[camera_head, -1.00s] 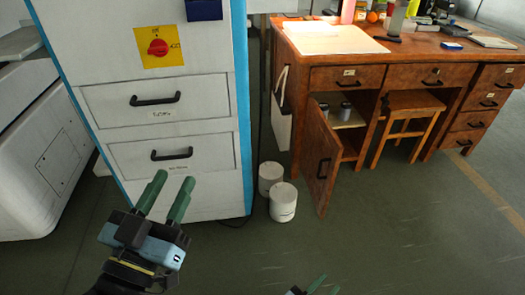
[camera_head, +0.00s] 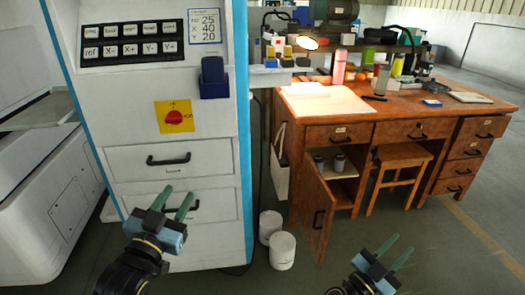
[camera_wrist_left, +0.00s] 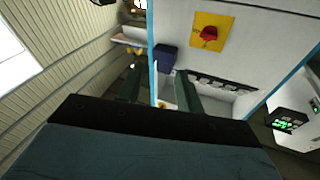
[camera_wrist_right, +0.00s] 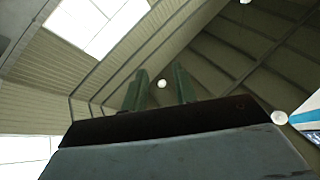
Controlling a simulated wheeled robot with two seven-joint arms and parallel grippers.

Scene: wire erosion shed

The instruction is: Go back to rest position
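My left gripper (camera_head: 172,204) is in front of the white machine cabinet's drawers in the head view, its two green fingers apart and nothing between them. Its fingers also show apart in the left wrist view (camera_wrist_left: 158,88), with the cabinet beyond. My right gripper (camera_head: 393,251) is low in the head view, above the floor in front of the desk, with its green fingers apart and empty. In the right wrist view its fingers (camera_wrist_right: 160,88) point up toward the roof with only air between them.
The white cabinet (camera_head: 130,225) stands close on the left, with a red knob on a yellow plate (camera_head: 174,117). A wooden desk (camera_head: 450,115) has an open door (camera_head: 317,215) and a stool (camera_head: 400,160). Two white canisters (camera_head: 282,250) stand on the floor. The floor at right is open.

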